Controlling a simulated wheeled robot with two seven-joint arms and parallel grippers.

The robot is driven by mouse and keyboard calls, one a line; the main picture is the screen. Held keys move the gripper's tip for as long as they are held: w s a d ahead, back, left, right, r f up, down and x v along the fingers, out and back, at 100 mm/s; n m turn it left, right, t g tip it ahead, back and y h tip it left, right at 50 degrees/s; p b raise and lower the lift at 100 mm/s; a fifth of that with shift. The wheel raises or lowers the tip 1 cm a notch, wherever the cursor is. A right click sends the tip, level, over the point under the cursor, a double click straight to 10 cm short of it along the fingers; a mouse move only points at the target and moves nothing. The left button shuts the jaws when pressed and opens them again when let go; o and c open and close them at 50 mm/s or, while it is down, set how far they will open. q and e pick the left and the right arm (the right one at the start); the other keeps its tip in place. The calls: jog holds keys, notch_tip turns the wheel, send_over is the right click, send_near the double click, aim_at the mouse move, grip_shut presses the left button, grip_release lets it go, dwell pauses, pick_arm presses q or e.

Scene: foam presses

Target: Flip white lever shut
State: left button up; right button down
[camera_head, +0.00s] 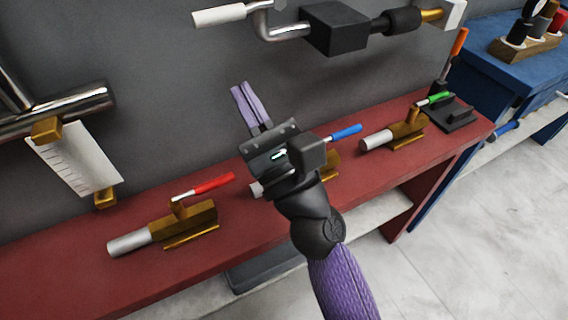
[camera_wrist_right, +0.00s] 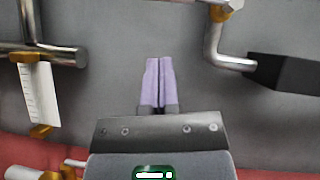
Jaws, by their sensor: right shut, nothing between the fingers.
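A white lever handle (camera_head: 218,15) sits on a bent steel pipe (camera_head: 262,24) high on the grey wall. The pipe runs right into a black box (camera_head: 336,28). In the wrist view only a bit of white (camera_wrist_right: 236,4) shows at the top edge, above the pipe (camera_wrist_right: 212,42). My right gripper (camera_head: 240,88) is shut and empty, its purple fingers pointing up the wall. It is below the white handle and apart from it. The wrist view shows its fingers (camera_wrist_right: 158,62) together, with nothing between them. My left gripper is out of view.
A red bench (camera_head: 70,250) holds brass valves with red (camera_head: 205,187), blue (camera_head: 345,132) and green (camera_head: 434,99) levers. A steel pipe (camera_head: 75,102) with a white scale plate (camera_head: 75,158) is at left. A blue table (camera_head: 500,70) stands at right.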

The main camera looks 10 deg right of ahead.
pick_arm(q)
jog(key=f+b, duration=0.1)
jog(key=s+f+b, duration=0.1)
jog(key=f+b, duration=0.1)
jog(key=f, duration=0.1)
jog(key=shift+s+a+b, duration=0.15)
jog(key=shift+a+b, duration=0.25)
pick_arm(e)
jog(key=a+v, duration=0.1)
jog(key=v, duration=0.6)
jog(key=shift+s, duration=0.2)
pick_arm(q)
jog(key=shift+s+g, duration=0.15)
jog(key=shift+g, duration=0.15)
